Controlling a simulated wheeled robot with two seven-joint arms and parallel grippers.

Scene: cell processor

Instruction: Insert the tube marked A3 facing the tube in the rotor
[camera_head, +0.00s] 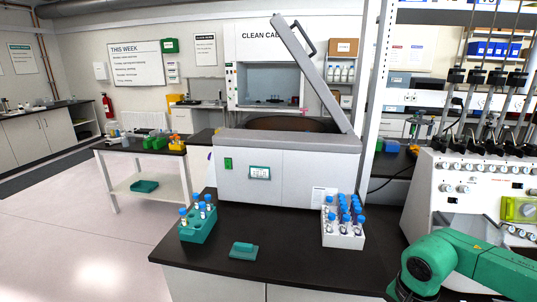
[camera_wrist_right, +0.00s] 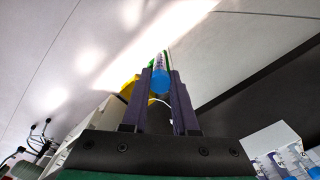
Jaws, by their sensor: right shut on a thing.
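In the right wrist view my right gripper (camera_wrist_right: 160,78) is shut on a blue-capped tube (camera_wrist_right: 160,80), held between the two dark fingers. No marking on it can be read. In the head view my green right arm comes in at the lower right, and its fingers and the held tube do not show there. The grey centrifuge (camera_head: 275,170) stands on the dark bench with its lid (camera_head: 312,75) raised. The rotor and any tube in it are hidden behind the front wall. My left gripper is not in view.
A white rack (camera_head: 343,241) with several blue-capped tubes stands at the bench's right. A teal rack (camera_head: 198,231) with several tubes stands at the left. A small teal block (camera_head: 243,250) lies between them. A panel with knobs (camera_head: 470,190) stands at the right.

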